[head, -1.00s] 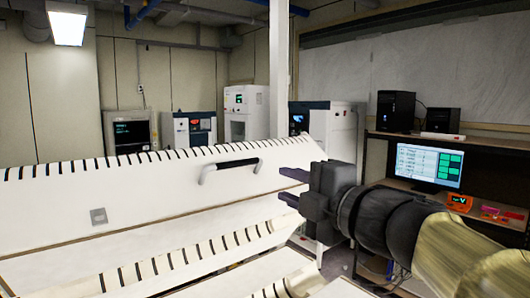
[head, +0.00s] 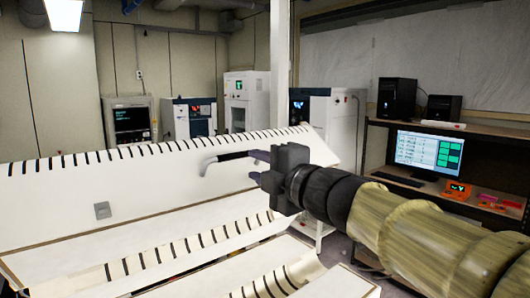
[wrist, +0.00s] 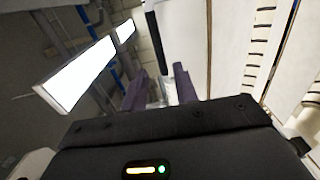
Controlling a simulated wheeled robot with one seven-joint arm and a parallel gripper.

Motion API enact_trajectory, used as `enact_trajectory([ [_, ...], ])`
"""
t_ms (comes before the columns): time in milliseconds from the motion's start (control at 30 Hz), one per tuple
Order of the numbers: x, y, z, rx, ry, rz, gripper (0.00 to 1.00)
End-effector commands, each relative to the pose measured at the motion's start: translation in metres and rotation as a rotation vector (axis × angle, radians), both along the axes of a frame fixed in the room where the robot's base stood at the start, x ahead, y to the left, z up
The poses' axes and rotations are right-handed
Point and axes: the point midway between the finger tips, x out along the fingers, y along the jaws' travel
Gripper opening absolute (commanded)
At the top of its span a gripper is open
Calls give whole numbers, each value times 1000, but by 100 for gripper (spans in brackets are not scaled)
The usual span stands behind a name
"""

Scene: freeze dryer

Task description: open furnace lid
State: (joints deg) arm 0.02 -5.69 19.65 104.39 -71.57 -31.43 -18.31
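The furnace lid (head: 150,185) is a long, white, tilted panel with dark slots along its top edge. It also shows at the right of the wrist view (wrist: 225,45). Its handle (head: 232,156) has a black bar and a pale bent left end. The black bar also shows in the wrist view (wrist: 153,35), running away beyond the fingers. My gripper (head: 256,166) is at the handle's right end, with its two purple-grey fingers apart. In the wrist view the fingers (wrist: 160,88) stand either side of a pale part, seemingly the handle's end. Contact cannot be told.
The white lower furnace body (head: 180,248) with slotted edges lies below the lid. A desk on the right holds a monitor (head: 428,152) and orange devices (head: 457,190). Lab machines (head: 188,118) stand along the back wall, near a white post (head: 279,70).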

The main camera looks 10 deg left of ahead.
Motion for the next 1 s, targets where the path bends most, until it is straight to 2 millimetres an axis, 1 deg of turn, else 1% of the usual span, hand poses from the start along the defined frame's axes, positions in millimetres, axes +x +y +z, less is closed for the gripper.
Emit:
enact_trajectory([
  [33, 6, 8, 1, 2, 5, 4, 29],
  [100, 13, 17, 1, 1, 3, 5, 29],
  [500, 51, 63, 2, 2, 2, 7, 29],
  [700, 58, 72, 1, 1, 1, 5, 29],
  [933, 58, 72, 1, 1, 1, 5, 29],
  [967, 58, 72, 1, 1, 1, 5, 27],
  [1000, 58, 72, 1, 1, 1, 5, 19],
])
